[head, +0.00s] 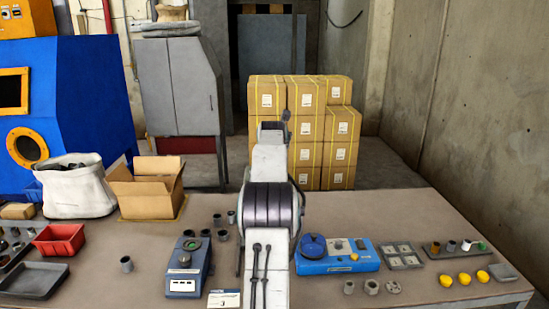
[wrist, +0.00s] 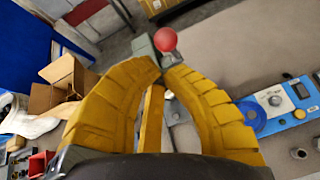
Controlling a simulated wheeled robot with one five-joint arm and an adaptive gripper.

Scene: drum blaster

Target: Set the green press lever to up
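In the wrist view, a red ball knob (wrist: 165,39) stands just beyond my fingertips, at the top of a short grey stem. Beside it is a grey-green body (wrist: 142,46), which looks like part of the press. Most of the press is hidden behind my fingers, so I cannot tell the lever's angle. My gripper (wrist: 161,72) has two yellow fingers whose tips come together just below the knob. I see nothing clearly pinched between them, and cannot tell whether they touch the stem. In the head view my arm covers the middle, and neither lever nor fingertips can be made out.
On the table, a blue device with a round dial (head: 340,255) stands right of my arm and a smaller blue-grey device (head: 189,266) left. A cardboard box (head: 148,190), white sack (head: 78,187) and red bin (head: 58,239) are left. Stacked cartons (head: 340,148) stand behind the table.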

